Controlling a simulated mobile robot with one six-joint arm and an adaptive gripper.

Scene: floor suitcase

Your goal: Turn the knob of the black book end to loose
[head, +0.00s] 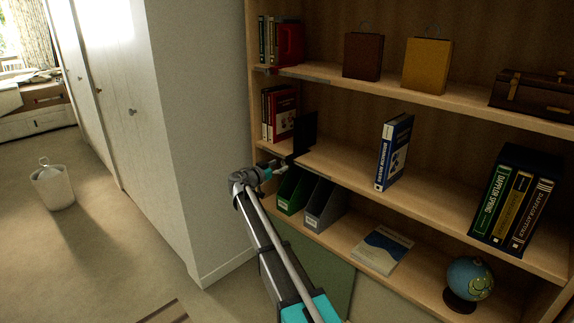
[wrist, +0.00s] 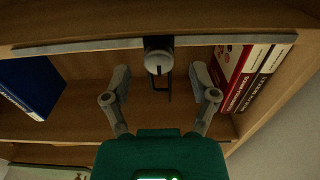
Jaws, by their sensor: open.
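The black book end (head: 306,130) stands upright on the middle shelf, right of the red and white books. In the wrist view its dark bracket (wrist: 157,43) sits at a grey rail, with a round grey knob (wrist: 158,62) on it. A thin black bent bar shows just beyond the knob. My gripper (wrist: 161,72) is open, its two fingers apart on either side of the knob, with clear gaps and no visible contact. In the head view my gripper (head: 283,165) is at the shelf's front edge by the book end. The knob's setting cannot be read.
Red and white books (wrist: 247,72) stand close to one finger; a blue book (wrist: 32,85) is on the opposite side with free shelf between. Below are green (head: 294,190) and grey (head: 325,203) file holders. A white wall (head: 195,120) is left of the bookcase.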

